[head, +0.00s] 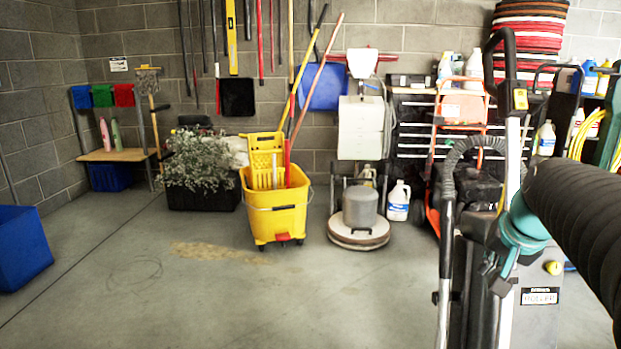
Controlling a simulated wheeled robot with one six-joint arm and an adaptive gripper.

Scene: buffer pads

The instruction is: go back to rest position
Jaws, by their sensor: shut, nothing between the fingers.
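My gripper is not in view, and no part of my arm can be made out for certain in the head view. The rest position itself is not marked by anything in the picture.
A yellow mop bucket (276,222) stands mid-floor, with a floor polisher (359,228) to its right. An upright machine (508,290) with a thick black hose (585,225) fills the near right. A blue bin (18,248) is at left. The near floor (230,310) is clear.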

